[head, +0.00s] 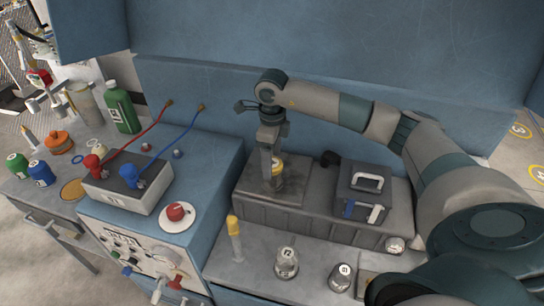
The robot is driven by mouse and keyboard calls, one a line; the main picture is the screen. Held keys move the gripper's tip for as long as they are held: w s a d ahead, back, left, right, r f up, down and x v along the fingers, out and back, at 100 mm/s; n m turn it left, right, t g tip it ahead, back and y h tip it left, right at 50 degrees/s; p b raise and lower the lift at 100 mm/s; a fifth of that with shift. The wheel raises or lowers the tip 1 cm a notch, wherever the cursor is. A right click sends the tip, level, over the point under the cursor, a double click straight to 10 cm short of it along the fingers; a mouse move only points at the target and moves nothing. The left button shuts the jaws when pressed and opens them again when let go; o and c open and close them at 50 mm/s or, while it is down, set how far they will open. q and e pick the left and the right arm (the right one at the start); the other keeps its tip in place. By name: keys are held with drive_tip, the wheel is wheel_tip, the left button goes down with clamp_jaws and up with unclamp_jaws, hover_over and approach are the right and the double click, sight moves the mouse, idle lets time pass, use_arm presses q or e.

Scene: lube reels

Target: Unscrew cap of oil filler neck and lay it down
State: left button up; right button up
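The oil filler neck (279,184) stands on the left end of the grey tank top. A yellow cap (278,164) shows at its top. My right gripper (271,172) points straight down at the cap, with its near finger in front of the cap's left side. The far finger is hidden, so I cannot tell whether the fingers are closed on the cap or only around it. My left gripper is not in view.
A dark box with two handles (362,188) stands right of the neck on the tank (300,215). A yellow-topped tube (234,240) and jars (286,263) stand on the front bench. The blue cabinet (225,150) with red and blue hoses is at left.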

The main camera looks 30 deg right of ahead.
drive_tip(key=c, duration=1.2)
drive_tip(key=shift+o, duration=0.2)
drive_tip(key=shift+f+n+b, duration=0.15)
drive_tip(key=shift+n+b, duration=0.35)
drive_tip(key=shift+b, duration=0.15)
drive_tip(key=n+b, duration=0.2)
drive_tip(key=shift+n, duration=0.4)
drive_tip(key=shift+n+b, duration=0.5)
drive_tip(key=shift+n, duration=0.2)
